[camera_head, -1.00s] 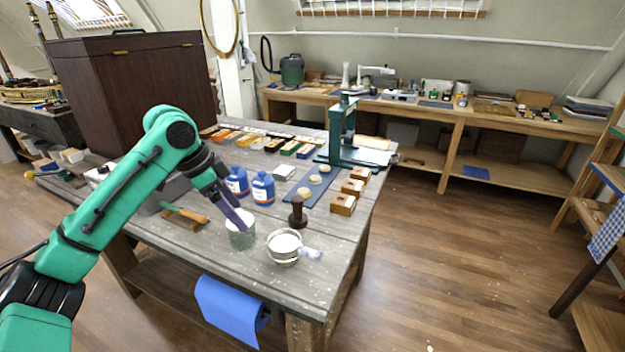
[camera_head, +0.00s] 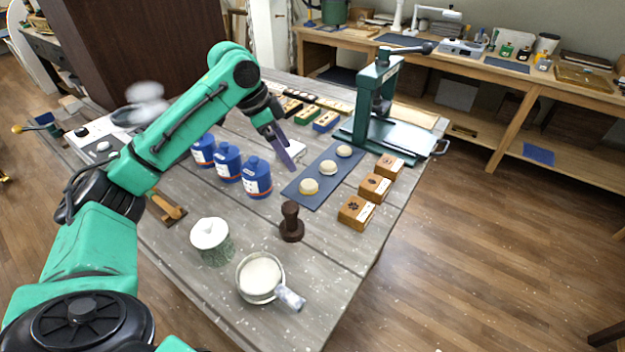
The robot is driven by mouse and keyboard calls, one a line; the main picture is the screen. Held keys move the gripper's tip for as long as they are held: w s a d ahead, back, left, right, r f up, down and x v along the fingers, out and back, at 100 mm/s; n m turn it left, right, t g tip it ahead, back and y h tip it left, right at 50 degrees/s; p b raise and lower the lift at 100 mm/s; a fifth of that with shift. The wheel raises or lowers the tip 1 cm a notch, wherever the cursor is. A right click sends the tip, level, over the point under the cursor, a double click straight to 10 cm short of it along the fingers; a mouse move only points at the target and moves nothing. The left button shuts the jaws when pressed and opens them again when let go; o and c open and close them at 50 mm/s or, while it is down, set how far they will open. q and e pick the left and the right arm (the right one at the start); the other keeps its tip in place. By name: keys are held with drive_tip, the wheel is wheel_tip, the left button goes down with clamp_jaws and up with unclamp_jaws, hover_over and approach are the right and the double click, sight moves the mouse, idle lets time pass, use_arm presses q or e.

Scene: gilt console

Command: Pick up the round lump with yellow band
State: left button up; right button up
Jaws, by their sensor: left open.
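Three pale round lumps lie in a row on a dark blue mat (camera_head: 318,198) on the grey wooden table. The near lump (camera_head: 309,187) seems to have a yellowish band round its lower side. The middle lump (camera_head: 328,167) and the far lump (camera_head: 344,151) look plain cream, but any bands are too small to tell. My left gripper (camera_head: 291,166) is open and empty, pointing down just left of the mat's middle, above and behind the near lump. My right gripper is not in view.
Blue bottles (camera_head: 257,178) stand left of the mat; wooden stamp boxes (camera_head: 356,212) stand right of it. A dark brown stamper (camera_head: 291,222), a lidded green jar (camera_head: 212,241) and a glass bowl (camera_head: 260,278) are in front. A green press (camera_head: 375,104) stands behind.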

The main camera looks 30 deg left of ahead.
sight(308, 184)
use_arm(q)
drive_tip(key=p+x, duration=0.2)
drive_tip(key=x, duration=0.9)
drive_tip(key=shift+s+a, duration=0.1)
drive_tip(key=shift+a, duration=0.05)
drive_tip(key=shift+f, duration=0.3)
drive_tip(key=c, duration=1.2)
drive_tip(key=shift+c, duration=1.2)
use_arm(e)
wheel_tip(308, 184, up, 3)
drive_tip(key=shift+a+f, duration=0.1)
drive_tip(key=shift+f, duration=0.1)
use_arm(q)
drive_tip(key=shift+r, duration=0.15)
